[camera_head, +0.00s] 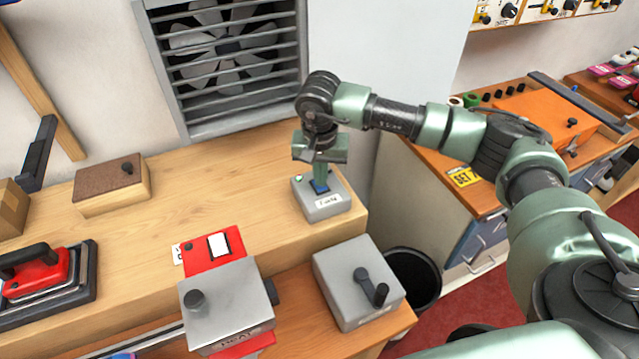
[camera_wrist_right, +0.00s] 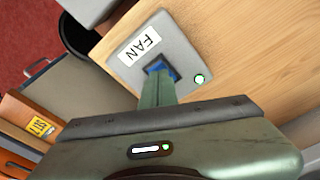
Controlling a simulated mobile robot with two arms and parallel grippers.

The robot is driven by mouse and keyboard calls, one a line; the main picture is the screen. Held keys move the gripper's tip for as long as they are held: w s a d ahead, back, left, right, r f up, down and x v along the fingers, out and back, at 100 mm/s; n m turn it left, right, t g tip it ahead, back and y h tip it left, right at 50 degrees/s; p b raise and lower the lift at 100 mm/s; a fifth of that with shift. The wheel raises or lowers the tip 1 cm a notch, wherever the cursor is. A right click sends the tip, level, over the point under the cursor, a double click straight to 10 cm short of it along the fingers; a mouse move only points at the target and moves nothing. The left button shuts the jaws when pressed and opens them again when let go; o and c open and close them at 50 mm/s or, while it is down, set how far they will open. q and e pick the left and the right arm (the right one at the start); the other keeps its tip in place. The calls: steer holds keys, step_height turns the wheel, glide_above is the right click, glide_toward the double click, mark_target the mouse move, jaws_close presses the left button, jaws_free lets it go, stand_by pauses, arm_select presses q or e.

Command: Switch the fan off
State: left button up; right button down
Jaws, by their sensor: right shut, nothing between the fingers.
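The fan (camera_head: 222,52) sits behind a slatted grey frame in the wall at the back. Its switch box (camera_head: 323,207) is a grey box on the wooden bench's right end, with a FAN label, a blue rocker and a small green light. In the right wrist view the switch box (camera_wrist_right: 183,45) shows the green light lit and the blue rocker (camera_wrist_right: 160,68). My right gripper (camera_head: 320,184) is shut and empty, pointing down, with its fingertips at the blue rocker. They appear to touch it and hide part of it. My left gripper is not in view.
A grey HEAT box (camera_head: 228,305) with a knob stands at front centre. A grey box with a lever (camera_head: 345,295) stands right of it. A black bin (camera_head: 415,278) is below the bench's right end. The bench's middle is clear.

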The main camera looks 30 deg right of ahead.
steer(key=shift+f+b, duration=0.3)
steer(key=shift+f, duration=0.1)
steer(key=shift+r, duration=0.15)
steer(key=shift+r+p, duration=1.65)
steer(key=shift+r, duration=1.75)
